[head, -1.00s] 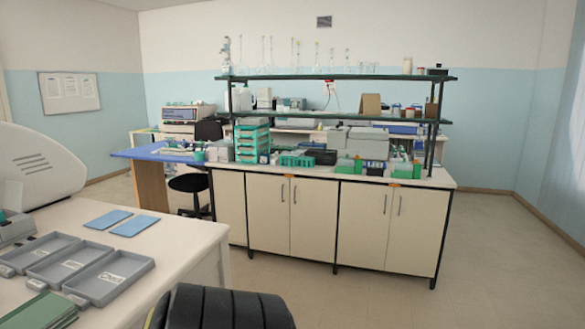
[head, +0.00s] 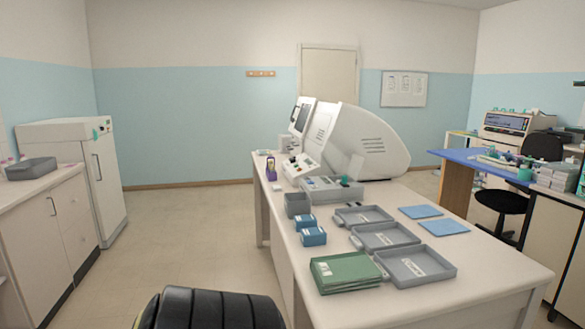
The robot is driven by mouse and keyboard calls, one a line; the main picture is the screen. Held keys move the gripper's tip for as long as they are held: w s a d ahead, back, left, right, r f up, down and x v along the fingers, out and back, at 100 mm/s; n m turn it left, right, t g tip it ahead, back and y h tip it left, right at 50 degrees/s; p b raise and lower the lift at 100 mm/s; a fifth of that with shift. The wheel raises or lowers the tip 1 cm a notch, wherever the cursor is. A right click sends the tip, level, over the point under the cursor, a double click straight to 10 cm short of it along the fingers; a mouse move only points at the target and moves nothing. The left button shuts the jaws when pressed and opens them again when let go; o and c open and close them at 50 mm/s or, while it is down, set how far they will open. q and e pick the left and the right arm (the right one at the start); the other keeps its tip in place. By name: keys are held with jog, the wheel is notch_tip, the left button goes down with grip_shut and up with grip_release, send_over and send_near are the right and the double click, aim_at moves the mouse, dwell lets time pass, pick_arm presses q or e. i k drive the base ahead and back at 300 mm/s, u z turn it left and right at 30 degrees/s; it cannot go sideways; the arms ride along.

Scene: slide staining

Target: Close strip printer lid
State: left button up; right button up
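I cannot make out for certain which device is the strip printer, nor whether its lid is open. A large white machine (head: 365,140) with a curved cover and a tilted screen stands at the far end of the white table (head: 480,285). A low grey unit (head: 322,190) sits in front of it. A beige device (head: 505,126) with a dark front panel stands at the far right. Neither of my grippers is in view.
The table holds grey trays (head: 402,262), blue mats (head: 443,226), blue boxes (head: 313,237) and a green stack (head: 345,272). A white cabinet (head: 100,180) and counter (head: 45,215) stand left. Floor (head: 185,240) between them is clear. A dark chair (head: 505,200) stands right.

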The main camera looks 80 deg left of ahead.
aim_at(356, 163)
jog(key=u, duration=0.2)
jog(key=i, duration=3.4)
jog(key=u, duration=3.25)
